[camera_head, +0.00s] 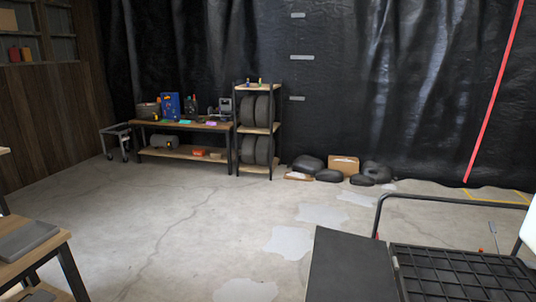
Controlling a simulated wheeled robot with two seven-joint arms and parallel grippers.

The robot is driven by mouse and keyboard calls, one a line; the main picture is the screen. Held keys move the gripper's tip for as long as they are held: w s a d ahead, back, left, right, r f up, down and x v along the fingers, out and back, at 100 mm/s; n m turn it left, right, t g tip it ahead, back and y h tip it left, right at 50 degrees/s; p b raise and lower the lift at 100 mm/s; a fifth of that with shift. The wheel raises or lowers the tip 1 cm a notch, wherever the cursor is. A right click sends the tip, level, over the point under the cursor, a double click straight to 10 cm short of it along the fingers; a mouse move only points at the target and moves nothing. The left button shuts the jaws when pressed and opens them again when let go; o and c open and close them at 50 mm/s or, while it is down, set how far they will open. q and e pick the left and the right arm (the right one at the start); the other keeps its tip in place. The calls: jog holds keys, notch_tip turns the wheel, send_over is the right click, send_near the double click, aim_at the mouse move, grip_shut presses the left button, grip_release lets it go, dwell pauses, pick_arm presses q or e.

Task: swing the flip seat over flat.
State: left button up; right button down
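Part of what looks like the cart shows at the lower right. It has a plain dark flat panel (352,268), a black gridded panel (462,274) beside it on the right, and a dark bent-tube rail (452,196) rising behind them. Both panels look roughly level and are cut off by the bottom edge. I cannot tell for sure which of these parts belongs to the flip seat. Neither of my grippers is in view.
A wooden workbench (32,250) stands at the lower left. A tool bench (183,126) and a tyre rack (257,130) stand by the black curtain (350,80). Black bags (328,175) and a cardboard box (344,164) lie on the floor. The middle concrete floor (170,225) is clear.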

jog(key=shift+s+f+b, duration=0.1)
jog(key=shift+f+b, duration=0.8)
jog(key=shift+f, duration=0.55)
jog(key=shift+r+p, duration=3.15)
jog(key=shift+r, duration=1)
